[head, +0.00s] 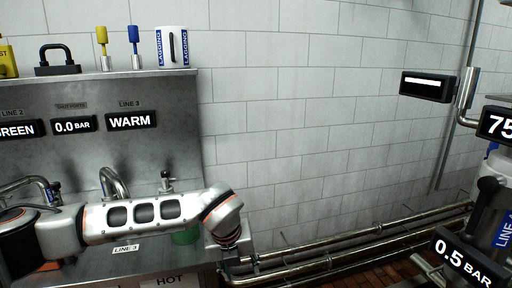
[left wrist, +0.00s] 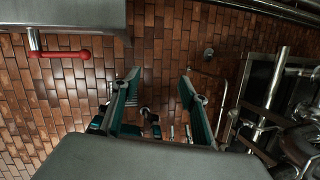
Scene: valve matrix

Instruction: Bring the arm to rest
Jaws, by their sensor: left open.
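My left arm (head: 140,215) reaches across the front of the steel sink unit in the head view, from the left edge to a bent wrist at its right end. In the left wrist view my left gripper (left wrist: 160,100) is open, its two green-padded fingers spread wide. Nothing is between them, and brick-red floor tiles lie beyond. In the head view the fingers cannot be made out clearly. My right gripper is in neither view.
The sink unit's steel back panel (head: 180,110) carries displays reading 0.0 BAR and WARM (head: 132,121). Steel pipes (head: 330,262) run low along the tiled wall. A 0.5 BAR display (head: 465,262) stands at right. A red handle (left wrist: 60,53) shows in the left wrist view.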

